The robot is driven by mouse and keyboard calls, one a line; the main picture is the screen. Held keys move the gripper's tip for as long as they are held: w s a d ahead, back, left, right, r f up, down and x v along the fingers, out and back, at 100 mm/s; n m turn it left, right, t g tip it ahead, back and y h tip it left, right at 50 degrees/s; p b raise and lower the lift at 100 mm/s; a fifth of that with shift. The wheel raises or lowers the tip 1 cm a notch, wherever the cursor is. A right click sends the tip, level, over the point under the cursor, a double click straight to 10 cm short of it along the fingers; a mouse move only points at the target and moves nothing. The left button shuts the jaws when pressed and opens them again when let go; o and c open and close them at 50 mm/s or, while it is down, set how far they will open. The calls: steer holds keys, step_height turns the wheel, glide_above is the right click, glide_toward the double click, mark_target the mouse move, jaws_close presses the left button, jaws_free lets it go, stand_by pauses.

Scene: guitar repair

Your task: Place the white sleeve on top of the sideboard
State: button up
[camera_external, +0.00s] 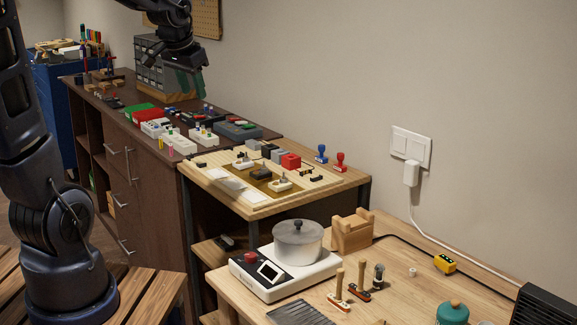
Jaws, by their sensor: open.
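The dark brown sideboard (155,185) stands at the left against the wall, its top crowded with small boxes and parts. Flat white pieces (228,181) lie at the front left of the light wooden raised shelf, right of the sideboard; one may be the white sleeve. A small white cylinder (412,272) also stands on the lower bench; I cannot tell which of these is the sleeve. My gripper (178,72) is open, and nothing shows between its fingers. It hangs above the back part of the sideboard, away from the white pieces.
The raised shelf (338,184) holds several small parts and two stamps. A pot (298,241) on a hot plate, a wooden block (352,231) and upright tools stand on the lower bench. A grey drawer cabinet (149,72) stands behind my gripper. The sideboard's front edge has narrow bare strips.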

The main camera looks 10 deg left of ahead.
steer(key=w+d+f+m+h, duration=0.1)
steer(key=w+d+f+m, duration=0.15)
steer(key=d, duration=0.45)
steer(key=w+d+f+m, duration=0.1)
steer(key=w+d+f, duration=0.1)
steer(key=d+f, duration=0.35)
steer(key=m+g+h, duration=0.2)
steer(key=m+g, duration=0.2)
steer(key=m, duration=0.3)
glide_toward(412, 269)
steer(key=shift+x, duration=4.2)
steer(key=shift+s+a, duration=0.1)
jaws_close()
